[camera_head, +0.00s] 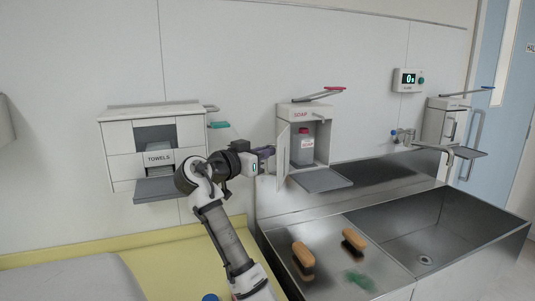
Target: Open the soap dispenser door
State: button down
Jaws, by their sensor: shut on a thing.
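The soap dispenser (304,112) is a white wall box labelled SOAP, mounted above the left part of the sink. Its door (283,153) stands swung out on the left side, so the inside shows. A bottle with a red cap (302,148) stands inside. My gripper (270,152) is at the left of the dispenser, at the door's outer side, and is shut on the door. The exact grip point is too small to make out.
A towel dispenser (124,136) hangs to the left, behind my arm. A grey tray (322,181) juts out under the soap dispenser. Two brushes (303,256) lie on the steel drainboard (330,231). Another dispenser (435,124) and a tap (432,147) are at the right.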

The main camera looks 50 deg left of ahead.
jog(key=shift+w+d+r, duration=0.2)
jog(key=shift+w+r, duration=0.05)
jog(key=shift+r, duration=0.2)
jog(key=c, duration=1.6)
grip_release()
jog(key=shift+w+f, duration=0.15)
jog(key=shift+o, duration=0.2)
jog(key=shift+s+a+f, duration=0.1)
jog(key=shift+s, duration=0.15)
jog(key=shift+s+f, duration=0.1)
